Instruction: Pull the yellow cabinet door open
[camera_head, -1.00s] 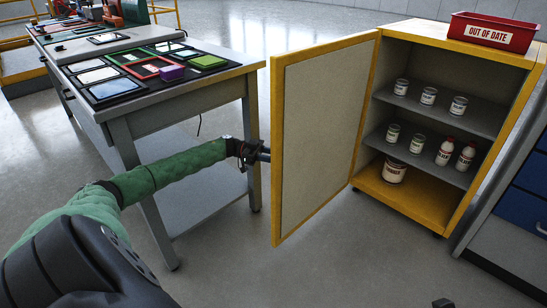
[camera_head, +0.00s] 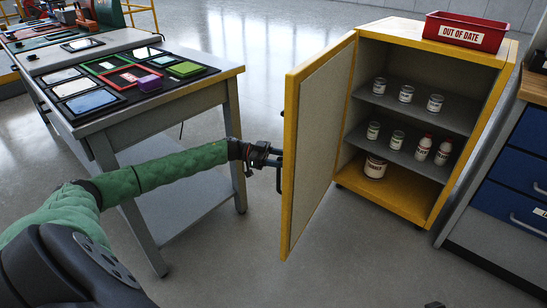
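The yellow cabinet (camera_head: 407,205) stands at the right with its yellow-framed door (camera_head: 316,140) swung open on the left side. Its two grey shelves and yellow floor are in plain view, with several cans and bottles inside. My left gripper (camera_head: 279,158) is at the outer face of the door, beside a dark handle (camera_head: 279,178). The door edge and the gripper's small size hide whether its fingers are closed on the handle.
A red "OUT OF DATE" bin (camera_head: 468,32) sits on top of the cabinet. A grey workbench (camera_head: 180,105) with trays stands to the left, close to my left arm. Blue drawers (camera_head: 515,170) stand at the right. Floor in front of the cabinet is clear.

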